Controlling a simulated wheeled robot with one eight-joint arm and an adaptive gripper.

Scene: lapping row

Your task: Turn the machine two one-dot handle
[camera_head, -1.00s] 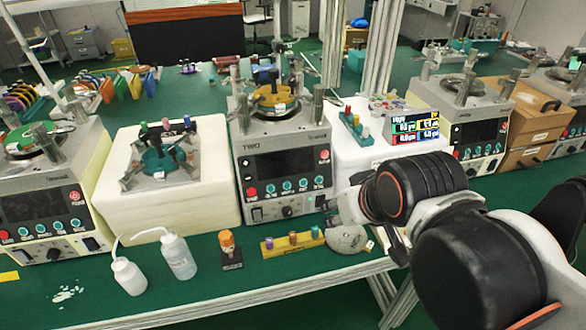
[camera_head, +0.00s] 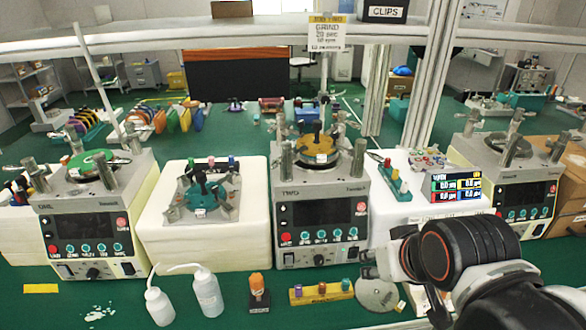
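Machine two (camera_head: 322,190), a grey lapping machine marked TWO, stands in the middle of the head view. Its front has a dark display, a row of teal buttons, a red button, a small switch (camera_head: 289,258) and a dark round knob (camera_head: 318,260) low down. A yellow plate with a dark upright grip (camera_head: 317,132) is on top between metal posts. Dot marks are too small to make out, so I cannot tell which part is the one-dot handle.
Machine one (camera_head: 88,225) stands left, another machine (camera_head: 510,180) right. A white block (camera_head: 200,240) bears a teal fixture. Two white bottles (camera_head: 207,292), an orange-topped item (camera_head: 258,290), a yellow peg strip (camera_head: 320,292) and a grey disc (camera_head: 377,293) line the bench front. A job card (camera_head: 327,32) hangs above.

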